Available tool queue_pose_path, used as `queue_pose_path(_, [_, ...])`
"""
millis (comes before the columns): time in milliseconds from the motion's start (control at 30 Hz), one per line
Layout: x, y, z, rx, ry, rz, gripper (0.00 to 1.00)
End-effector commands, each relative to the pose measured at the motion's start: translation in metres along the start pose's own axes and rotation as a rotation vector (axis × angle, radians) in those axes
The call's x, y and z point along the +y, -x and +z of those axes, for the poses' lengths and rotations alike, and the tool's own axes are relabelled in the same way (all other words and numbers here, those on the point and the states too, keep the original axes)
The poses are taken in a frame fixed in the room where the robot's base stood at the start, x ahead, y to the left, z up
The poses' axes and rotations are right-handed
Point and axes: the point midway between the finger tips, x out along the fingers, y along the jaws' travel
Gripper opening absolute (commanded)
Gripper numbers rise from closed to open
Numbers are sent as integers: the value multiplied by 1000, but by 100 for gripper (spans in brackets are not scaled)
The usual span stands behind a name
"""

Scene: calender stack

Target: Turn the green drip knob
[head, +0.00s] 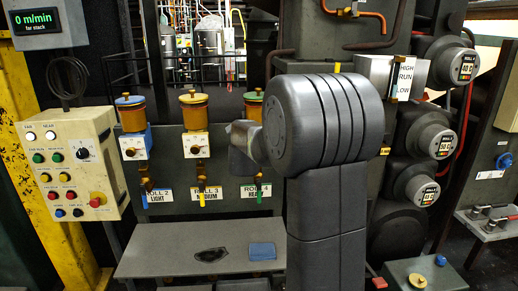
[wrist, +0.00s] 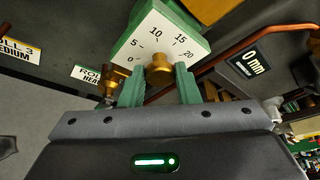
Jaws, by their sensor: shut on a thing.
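The green drip unit shows in the wrist view as a green block with a white dial face (wrist: 168,38) marked 0 to 20. A brass knob (wrist: 158,69) sits at the lower middle of that dial. My gripper (wrist: 159,76) has its two green fingers on either side of the knob, shut on it. The knob's pointer cannot be made out. In the head view my arm hides the gripper, the knob and most of this unit.
Blue (head: 134,145) and yellow (head: 195,146) drip units stand to the left. A grey shelf (head: 180,262) with a blue block (head: 262,251) lies below. A copper pipe (wrist: 225,58) and a 0 mm display (wrist: 249,64) are close on the right in the wrist view.

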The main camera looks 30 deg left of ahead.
Motion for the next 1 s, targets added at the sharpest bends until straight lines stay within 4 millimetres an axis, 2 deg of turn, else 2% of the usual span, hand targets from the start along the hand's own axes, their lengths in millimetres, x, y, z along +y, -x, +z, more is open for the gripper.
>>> queue_pose_path(33, [1,0,-1,2,1,2,33])
queue_pose_path(100, [1,0,-1,2,1,1,46])
queue_pose_path(133, [1,0,-1,1,1,1,50])
queue_pose_path(400, [0,1,0,0,1,0,50])
queue_pose_path(533, [0,8,0,-1,1,0,50])
queue_pose_path(667, [0,28,1,-2,1,0,50])
queue_pose_path(1000, [0,100,1,-2,0,2,50])
